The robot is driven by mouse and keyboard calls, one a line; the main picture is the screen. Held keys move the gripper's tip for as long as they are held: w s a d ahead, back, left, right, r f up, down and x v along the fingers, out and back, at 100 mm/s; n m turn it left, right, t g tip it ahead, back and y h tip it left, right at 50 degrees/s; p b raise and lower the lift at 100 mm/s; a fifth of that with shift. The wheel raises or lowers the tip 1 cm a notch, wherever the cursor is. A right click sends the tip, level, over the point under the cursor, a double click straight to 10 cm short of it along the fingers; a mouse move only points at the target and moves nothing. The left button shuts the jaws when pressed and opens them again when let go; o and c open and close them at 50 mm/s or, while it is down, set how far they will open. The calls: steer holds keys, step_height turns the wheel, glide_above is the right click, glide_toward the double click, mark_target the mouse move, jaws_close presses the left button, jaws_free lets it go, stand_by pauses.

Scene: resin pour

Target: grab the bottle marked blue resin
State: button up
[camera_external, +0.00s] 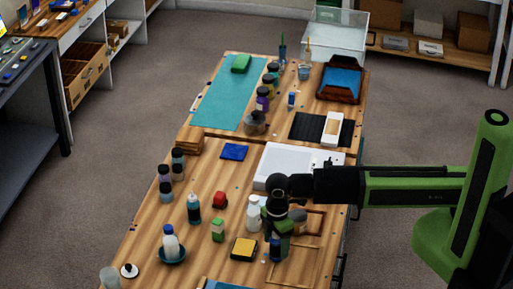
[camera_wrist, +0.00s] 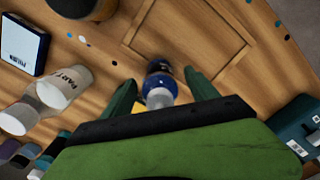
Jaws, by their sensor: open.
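In the wrist view a small bottle with a dark cap, a blue band and a pale lower part (camera_wrist: 160,90) lies between my fingers; no label on it can be read. In the external view a small dark-blue bottle (camera_external: 275,251) stands on the bench just below my gripper (camera_external: 278,228). My gripper (camera_wrist: 160,92) is open, with one green finger on each side of the bottle, and I cannot tell whether either touches it. A white bottle lettered "PART" (camera_wrist: 66,84) is to the left in the wrist view. White bottles (camera_external: 254,213) stand beside my gripper in the external view.
A black pad with a yellow top (camera_external: 243,248), a green-and-white block (camera_external: 217,230) and a teal-labelled bottle (camera_external: 193,209) stand left of my gripper. A wooden frame (camera_external: 310,268) lies to the right. A white tray (camera_external: 270,170) is behind. A teal box (camera_wrist: 298,125) is at the wrist view's right.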

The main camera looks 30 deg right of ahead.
steer(key=shift+r, duration=0.1)
jaws_close()
stand_by(0.4)
steer(key=r+p, duration=0.5)
steer(key=shift+w+d+r, duration=0.1)
steer(key=shift+d+r, duration=0.05)
steer(key=shift+d, duration=0.25)
steer(key=w+d+r+p, duration=0.4)
steer(key=d+r+p, duration=0.1)
steer(key=d, duration=0.5)
steer(key=shift+r+p, duration=0.3)
steer(key=shift+p, duration=0.25)
